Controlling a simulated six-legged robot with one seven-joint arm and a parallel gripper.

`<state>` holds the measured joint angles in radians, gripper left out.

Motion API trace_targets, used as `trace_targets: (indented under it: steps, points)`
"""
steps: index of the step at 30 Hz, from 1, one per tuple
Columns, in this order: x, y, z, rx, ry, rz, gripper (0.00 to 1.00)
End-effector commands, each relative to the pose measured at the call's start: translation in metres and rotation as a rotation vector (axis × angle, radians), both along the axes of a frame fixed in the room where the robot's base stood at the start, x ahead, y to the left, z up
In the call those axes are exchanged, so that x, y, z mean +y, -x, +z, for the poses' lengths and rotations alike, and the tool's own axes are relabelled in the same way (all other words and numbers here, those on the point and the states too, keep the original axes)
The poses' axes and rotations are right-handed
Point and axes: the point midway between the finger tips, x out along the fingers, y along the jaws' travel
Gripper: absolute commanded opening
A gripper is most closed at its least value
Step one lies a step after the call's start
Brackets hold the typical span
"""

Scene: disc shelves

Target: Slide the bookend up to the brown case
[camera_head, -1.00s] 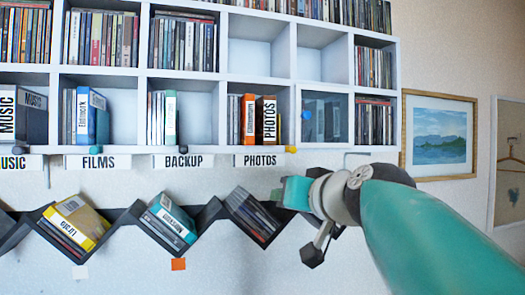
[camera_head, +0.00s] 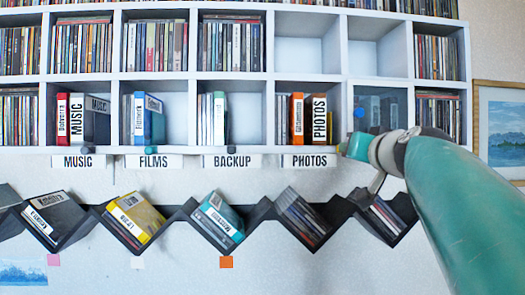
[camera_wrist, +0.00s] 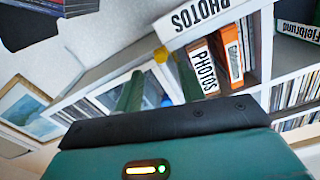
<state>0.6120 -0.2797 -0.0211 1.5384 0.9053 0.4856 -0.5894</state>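The brown case (camera_head: 319,118) labelled PHOTOS stands upright beside an orange case (camera_head: 297,118) in the photos compartment. It also shows in the wrist view (camera_wrist: 203,68). A small yellow knob (camera_wrist: 161,55) sits at the shelf's front edge by the PHOTOS label; it looks like part of the bookend, whose plate I cannot make out clearly. My gripper (camera_head: 350,147) is at that shelf edge, right of the brown case. In the wrist view, its two green fingers (camera_wrist: 156,75) are apart, with the knob near their tips. I cannot tell whether they touch it.
A clear pane with a blue knob (camera_head: 359,112) covers the compartment right of the photos one. A dark zigzag rack (camera_head: 262,212) with tilted cases hangs below the shelves. Other labelled compartments lie left. A framed picture (camera_head: 505,125) hangs at the right.

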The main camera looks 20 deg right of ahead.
Motion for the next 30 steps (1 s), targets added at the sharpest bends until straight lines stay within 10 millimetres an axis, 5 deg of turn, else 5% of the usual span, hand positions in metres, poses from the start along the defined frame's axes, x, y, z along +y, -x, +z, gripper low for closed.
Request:
trace_targets:
  steps: [7, 18, 24, 30]
  points:
    - [-0.011, -0.037, 0.000, 0.000, 0.000, 0.002, 0.39]
    - [-0.013, -0.044, 0.000, -0.001, 0.000, 0.003, 0.39]
    - [-0.013, -0.044, 0.000, -0.001, 0.000, 0.003, 0.02]
    - [-0.013, -0.044, 0.000, -0.001, 0.000, 0.003, 0.00]
